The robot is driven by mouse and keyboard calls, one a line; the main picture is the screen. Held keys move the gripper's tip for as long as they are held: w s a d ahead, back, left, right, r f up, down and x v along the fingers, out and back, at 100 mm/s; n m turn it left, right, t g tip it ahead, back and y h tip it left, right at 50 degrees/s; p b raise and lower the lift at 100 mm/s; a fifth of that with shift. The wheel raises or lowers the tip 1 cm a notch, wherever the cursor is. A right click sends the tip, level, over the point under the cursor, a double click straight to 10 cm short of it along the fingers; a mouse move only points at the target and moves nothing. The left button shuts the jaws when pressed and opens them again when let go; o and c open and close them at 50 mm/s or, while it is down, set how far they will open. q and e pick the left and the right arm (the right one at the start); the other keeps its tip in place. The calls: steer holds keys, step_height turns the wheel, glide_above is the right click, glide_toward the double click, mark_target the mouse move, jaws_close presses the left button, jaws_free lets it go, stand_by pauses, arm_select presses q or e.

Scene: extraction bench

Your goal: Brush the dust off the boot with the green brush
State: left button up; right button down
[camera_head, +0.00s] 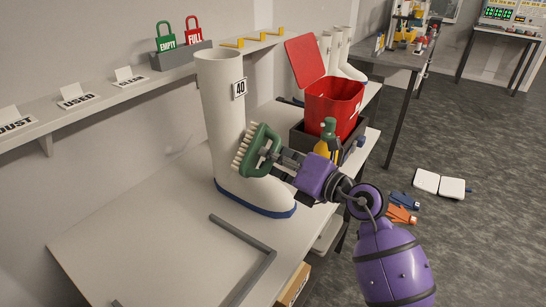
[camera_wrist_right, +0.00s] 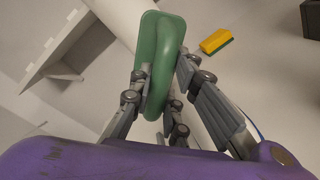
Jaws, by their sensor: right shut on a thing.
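A tall white boot (camera_head: 222,110) with a blue sole and a "40" tag stands upright on the white table, toe pointing to the lower right. My right gripper (camera_head: 274,155) is shut on the green brush (camera_head: 262,143), and its pale bristles face the boot's shaft just above the foot. The bristles look close to or against the boot; I cannot tell whether they touch. In the right wrist view the green brush (camera_wrist_right: 160,60) sits between the fingers (camera_wrist_right: 160,95), with the white boot partly hidden behind it. No dust is clearly visible on the boot. My left gripper is not in view.
A red open-lidded bin (camera_head: 334,103) in a dark tray stands behind the brush, near a green-and-yellow bottle (camera_head: 327,137). A grey frame (camera_head: 243,265) lies at the table's front. A yellow-and-green sponge (camera_wrist_right: 216,41) shows in the wrist view. The table's left is clear.

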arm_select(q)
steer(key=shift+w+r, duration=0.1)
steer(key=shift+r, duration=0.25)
arm_select(e)
steer(key=shift+x, duration=0.85)
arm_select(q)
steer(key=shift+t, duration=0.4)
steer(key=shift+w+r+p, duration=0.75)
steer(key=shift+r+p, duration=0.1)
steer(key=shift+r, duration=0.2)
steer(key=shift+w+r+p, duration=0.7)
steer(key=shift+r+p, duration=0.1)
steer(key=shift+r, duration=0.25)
arm_select(e)
steer(key=shift+s+a+r, duration=0.1)
steer(key=shift+a+r, duration=0.05)
